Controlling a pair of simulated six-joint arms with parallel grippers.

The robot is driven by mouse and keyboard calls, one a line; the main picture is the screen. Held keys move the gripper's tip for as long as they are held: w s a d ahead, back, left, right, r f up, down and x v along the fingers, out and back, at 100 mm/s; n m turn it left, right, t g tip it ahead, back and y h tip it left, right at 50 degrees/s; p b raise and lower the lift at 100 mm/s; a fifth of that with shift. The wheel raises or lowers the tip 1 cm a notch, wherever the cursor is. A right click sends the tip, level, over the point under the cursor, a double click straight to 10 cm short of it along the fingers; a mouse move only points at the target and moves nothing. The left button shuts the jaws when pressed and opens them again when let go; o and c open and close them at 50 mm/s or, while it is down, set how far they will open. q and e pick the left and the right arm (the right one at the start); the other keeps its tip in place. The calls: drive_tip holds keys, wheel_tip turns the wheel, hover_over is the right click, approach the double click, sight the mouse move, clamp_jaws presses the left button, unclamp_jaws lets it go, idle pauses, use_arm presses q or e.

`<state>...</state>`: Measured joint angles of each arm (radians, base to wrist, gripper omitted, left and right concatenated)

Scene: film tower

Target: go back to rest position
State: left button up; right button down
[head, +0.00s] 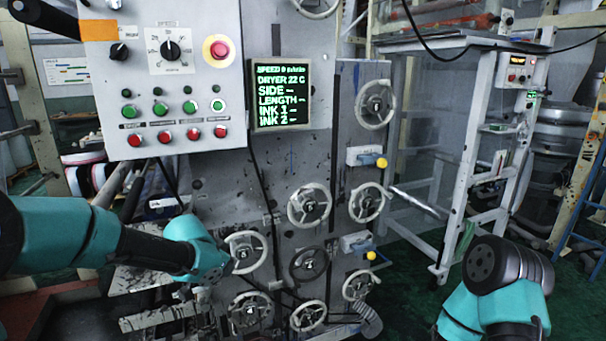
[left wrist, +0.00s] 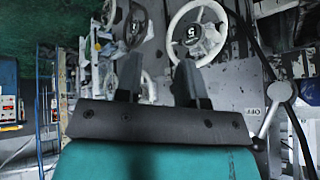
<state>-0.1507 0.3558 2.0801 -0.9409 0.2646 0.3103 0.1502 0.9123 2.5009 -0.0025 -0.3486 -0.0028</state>
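My left arm (head: 95,238) reaches in from the left of the head view, its teal end beside a pale handwheel (head: 245,252) on the machine front. Its fingers are hard to make out there. In the left wrist view my left gripper (left wrist: 158,82) has its two dark fingers apart with nothing between them. A white-rimmed handwheel (left wrist: 197,37) lies beyond the fingertips; I cannot tell whether they touch. My right arm (head: 500,292) shows at the lower right, bent, with a black joint on top. Its gripper is out of view.
The grey machine carries several handwheels, a control panel (head: 165,70) with buttons and a lit display (head: 280,94). Yellow-knobbed levers (head: 381,163) stick out on its right. A white frame (head: 478,135) stands behind my right arm. Green floor (head: 410,265) shows between.

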use_arm(q)
drive_tip(key=s+f+n+g+h, duration=0.1)
drive_tip(key=s+f+n+g, duration=0.3)
drive_tip(key=f, duration=1.2)
drive_tip(key=s+f+n+g, duration=0.1)
drive_tip(key=s+f+n, duration=0.3)
drive_tip(key=s+f, duration=1.7)
drive_tip(key=s, duration=0.2)
drive_tip(key=shift+s+a+f+n+g+h, duration=0.2)
drive_tip(key=shift+s+a+n+g+h, duration=0.15)
drive_tip(key=shift+a+n+g+h, duration=0.05)
